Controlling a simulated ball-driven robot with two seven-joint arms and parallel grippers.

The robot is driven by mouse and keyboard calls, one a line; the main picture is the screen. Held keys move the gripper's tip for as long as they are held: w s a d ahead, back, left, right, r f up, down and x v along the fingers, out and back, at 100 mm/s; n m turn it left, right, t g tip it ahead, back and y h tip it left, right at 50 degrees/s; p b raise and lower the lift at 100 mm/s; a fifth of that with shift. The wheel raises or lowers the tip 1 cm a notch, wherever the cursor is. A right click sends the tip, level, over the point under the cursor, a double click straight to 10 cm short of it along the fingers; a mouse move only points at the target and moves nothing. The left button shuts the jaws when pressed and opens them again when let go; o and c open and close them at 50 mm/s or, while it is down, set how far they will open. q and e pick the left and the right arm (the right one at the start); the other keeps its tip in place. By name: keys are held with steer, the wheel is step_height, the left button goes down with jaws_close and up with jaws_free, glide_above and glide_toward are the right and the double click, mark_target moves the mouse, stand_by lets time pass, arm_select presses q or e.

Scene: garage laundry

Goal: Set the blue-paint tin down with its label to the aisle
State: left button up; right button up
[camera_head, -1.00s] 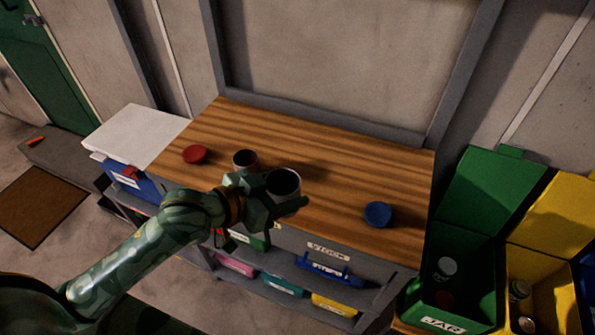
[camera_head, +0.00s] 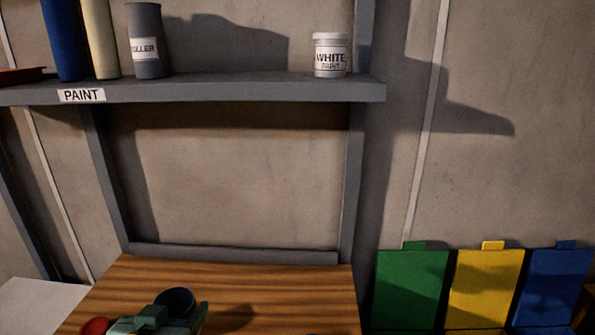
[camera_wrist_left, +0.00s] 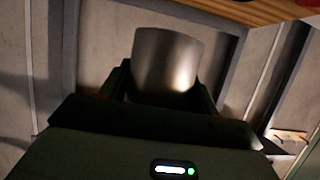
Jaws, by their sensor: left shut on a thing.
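The tin in my left gripper (camera_head: 155,322), taken to be the blue-paint tin (camera_head: 176,300), shows an open, dark top at the bottom of the head view. In the left wrist view the tin (camera_wrist_left: 167,62) is plain grey metal, standing between the two fingers of the shut gripper (camera_wrist_left: 165,98). No label shows on the side in view. The gripper and tin are over the front part of the wooden bench top (camera_head: 270,290); the tin's base is hidden, so I cannot tell whether it touches the wood. My right gripper is not in view.
A red lid (camera_head: 95,326) lies left of the gripper. Above the bench, a grey shelf (camera_head: 220,92) marked PAINT holds a white-paint tin (camera_head: 330,56), a ROLLER can (camera_head: 148,42) and tubes. The bench right of the tin is clear.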

arm_select(q)
steer(key=shift+s, duration=0.15)
steer(key=s+d+f+m+h+p, duration=0.4)
steer(key=d+f+p, duration=0.25)
steer(key=d, duration=0.25)
steer(key=shift+g+h, duration=0.3)
steer(key=shift+g, duration=0.2)
steer(key=w+a+f+b, duration=0.1)
steer(key=w+f, duration=0.2)
steer(key=w, duration=0.1)
steer(key=w+a+f+b, duration=0.1)
steer(key=w+f+b, duration=0.1)
steer(key=w+f, duration=0.1)
steer(key=w+a+f+b, duration=0.1)
steer(key=w+f+b, duration=0.1)
steer(key=w, duration=0.3)
steer(key=shift+w+a+f, duration=0.1)
steer(key=shift+w+f, duration=0.25)
steer(key=shift+f, duration=0.15)
steer(key=shift+w+a+f, duration=0.1)
steer(key=shift+w+f, duration=0.25)
steer(key=shift+w, duration=0.05)
step_height(320, 180, down, 4)
steer(key=shift+w+r+b, duration=0.1)
steer(key=shift+r+b, duration=0.15)
steer(key=shift+b, duration=0.7)
steer(key=shift+r, duration=0.1)
